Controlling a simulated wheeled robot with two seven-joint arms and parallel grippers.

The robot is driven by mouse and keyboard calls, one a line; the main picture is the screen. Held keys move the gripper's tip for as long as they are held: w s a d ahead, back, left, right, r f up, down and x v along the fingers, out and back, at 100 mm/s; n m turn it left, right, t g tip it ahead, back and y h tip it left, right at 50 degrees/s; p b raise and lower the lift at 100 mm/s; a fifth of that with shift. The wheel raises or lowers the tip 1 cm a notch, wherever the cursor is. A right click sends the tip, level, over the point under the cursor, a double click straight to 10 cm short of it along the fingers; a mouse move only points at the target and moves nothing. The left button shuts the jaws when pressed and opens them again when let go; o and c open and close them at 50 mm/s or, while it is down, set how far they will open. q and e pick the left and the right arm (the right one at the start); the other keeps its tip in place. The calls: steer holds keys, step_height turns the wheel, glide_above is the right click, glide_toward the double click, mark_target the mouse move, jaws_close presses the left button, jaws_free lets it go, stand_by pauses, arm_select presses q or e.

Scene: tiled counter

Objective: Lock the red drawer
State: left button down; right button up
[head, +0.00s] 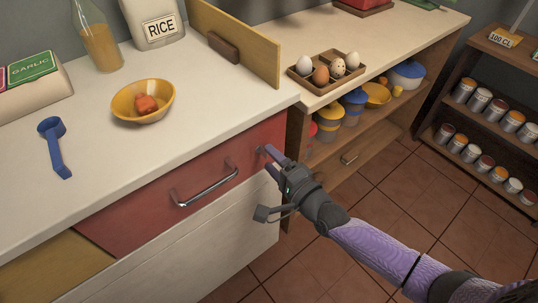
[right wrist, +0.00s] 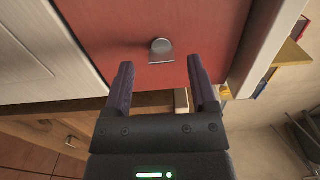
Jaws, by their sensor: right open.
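The red drawer (head: 150,195) is in the counter front, and its front looks flush with the counter. It has a silver bar handle (head: 207,187). My right gripper (head: 267,160) is at the right end of the drawer front, to the right of the handle. In the right wrist view the red drawer front (right wrist: 205,30) is before the gripper (right wrist: 160,70). A small metal tab (right wrist: 160,50) on it lies between and just beyond the two open fingers. I cannot tell whether the fingers touch it. The gripper is empty. My left gripper is out of view.
On the counter are a yellow bowl (head: 125,106) with an orange-red lump, a blue scoop (head: 52,142), a bottle (head: 97,42) and a rice bag (head: 153,22). An egg tray (head: 310,80) is on the right counter. A shelf of jars (head: 480,100) is far right.

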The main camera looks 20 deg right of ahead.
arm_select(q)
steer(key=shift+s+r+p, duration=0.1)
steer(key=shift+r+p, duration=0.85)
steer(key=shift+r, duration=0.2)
arm_select(e)
steer(key=v, duration=0.8)
steer(key=shift+s, duration=0.25)
steer(key=shift+d+r, duration=0.1)
